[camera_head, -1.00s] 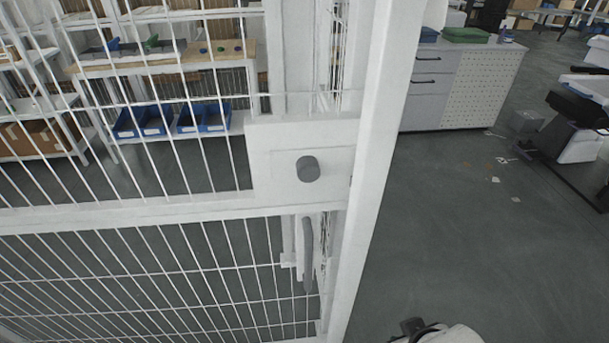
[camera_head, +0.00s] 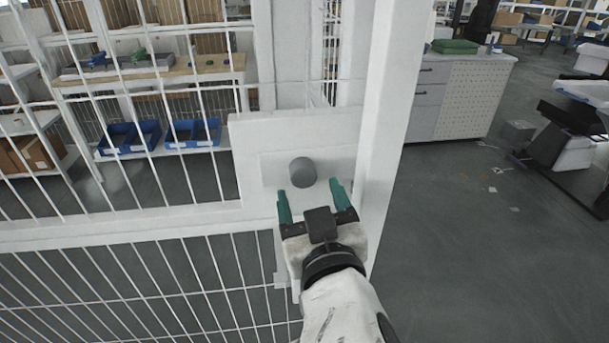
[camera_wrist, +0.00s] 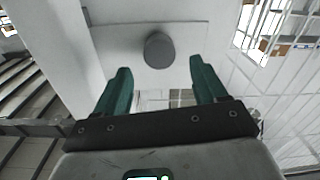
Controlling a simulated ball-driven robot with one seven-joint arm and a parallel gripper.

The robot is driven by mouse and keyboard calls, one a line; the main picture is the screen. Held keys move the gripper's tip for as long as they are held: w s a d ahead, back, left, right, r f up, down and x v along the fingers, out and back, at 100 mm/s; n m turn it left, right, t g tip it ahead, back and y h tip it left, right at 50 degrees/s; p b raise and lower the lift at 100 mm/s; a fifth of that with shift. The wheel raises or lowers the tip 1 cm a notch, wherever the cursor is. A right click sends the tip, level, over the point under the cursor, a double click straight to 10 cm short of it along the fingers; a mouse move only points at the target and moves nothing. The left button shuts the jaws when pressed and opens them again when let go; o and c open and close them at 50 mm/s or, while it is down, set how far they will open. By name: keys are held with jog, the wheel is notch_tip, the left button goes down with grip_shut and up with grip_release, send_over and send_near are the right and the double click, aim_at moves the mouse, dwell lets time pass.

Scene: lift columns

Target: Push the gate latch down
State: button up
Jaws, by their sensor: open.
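The gate's latch area is a white plate (camera_head: 247,155) on the gate frame, with a round grey knob (camera_head: 303,172) standing out from it. My gripper (camera_head: 308,190) is open in front of the plate, with its green fingers pointing up at either side of the knob's lower edge. In the wrist view the knob (camera_wrist: 159,50) sits centred just beyond the gap between the open fingertips (camera_wrist: 160,66). Nothing is held between the fingers, and I cannot tell whether they touch the plate. The grey upright handle below the plate is hidden behind my gripper and arm.
White wire mesh (camera_head: 150,285) fills the gate left of the latch. A white post (camera_head: 385,130) stands just right of the plate. Open grey floor (camera_head: 450,250) lies right of it. Behind the mesh is a bench with blue bins (camera_head: 192,133); a cabinet (camera_head: 465,95) stands behind right.

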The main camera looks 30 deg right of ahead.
aim_at(304, 178)
jog(key=x, duration=0.4)
jog(key=shift+w+d+p, duration=0.1)
jog(key=shift+w+p, duration=0.2)
jog(key=shift+w, duration=0.1)
grip_shut()
dwell(0.4)
